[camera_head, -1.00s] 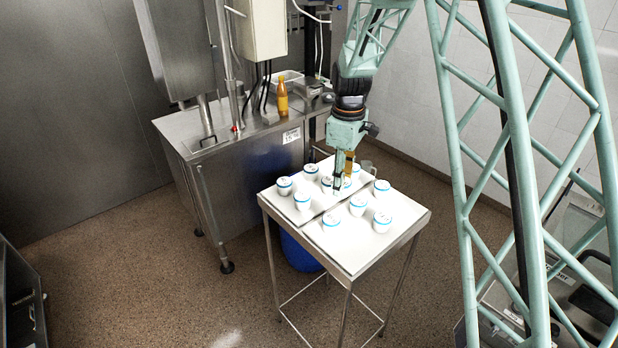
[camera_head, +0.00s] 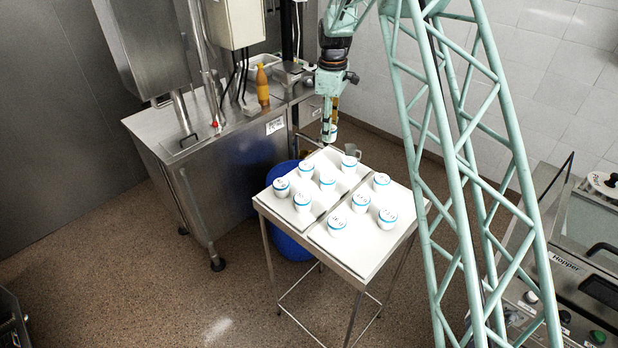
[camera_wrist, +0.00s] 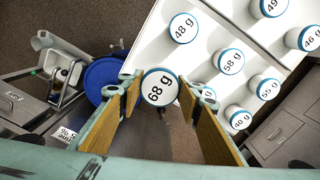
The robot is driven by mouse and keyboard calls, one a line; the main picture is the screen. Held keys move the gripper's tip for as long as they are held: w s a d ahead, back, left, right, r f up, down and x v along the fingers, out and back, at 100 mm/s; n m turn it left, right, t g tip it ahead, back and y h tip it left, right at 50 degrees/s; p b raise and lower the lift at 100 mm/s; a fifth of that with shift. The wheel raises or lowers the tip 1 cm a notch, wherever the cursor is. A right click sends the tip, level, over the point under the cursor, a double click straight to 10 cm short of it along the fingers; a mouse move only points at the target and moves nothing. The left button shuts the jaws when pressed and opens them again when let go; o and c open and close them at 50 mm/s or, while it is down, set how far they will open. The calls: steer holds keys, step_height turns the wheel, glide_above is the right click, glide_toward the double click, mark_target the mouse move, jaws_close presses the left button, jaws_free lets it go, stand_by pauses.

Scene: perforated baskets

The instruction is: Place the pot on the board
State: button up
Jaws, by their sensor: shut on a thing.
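My gripper (camera_head: 329,120) is raised beyond the table's back corner. In the wrist view its fingers are shut on a white pot (camera_wrist: 159,87) with a blue-edged lid marked "68 g". The held pot is hard to make out in the head view. Two white boards lie side by side on the steel table: a left board (camera_head: 335,198) and a right board (camera_head: 350,257). Several similar lidded pots stand on each, such as one (camera_head: 281,187) on the left board and one (camera_head: 337,226) on the right board. Which board the task names is unclear.
A blue bin (camera_head: 290,240) stands beside and under the table. A steel cabinet (camera_head: 215,180) with an orange bottle (camera_head: 262,87) stands at the back left.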

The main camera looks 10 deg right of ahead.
steer(key=shift+w+r, duration=0.1)
steer(key=shift+w, duration=0.15)
steer(key=shift+d, duration=0.1)
steer(key=p, duration=0.1)
glide_above(328, 160)
steer(key=shift+w+f, duration=0.15)
steer(key=shift+f, duration=3)
steer(key=shift+f, duration=0.15)
steer(key=shift+f+p, duration=0.3)
steer(key=shift+f, duration=1.45)
steer(key=shift+f, duration=0.15)
steer(key=o, duration=0.8)
steer(key=shift+o, duration=0.2)
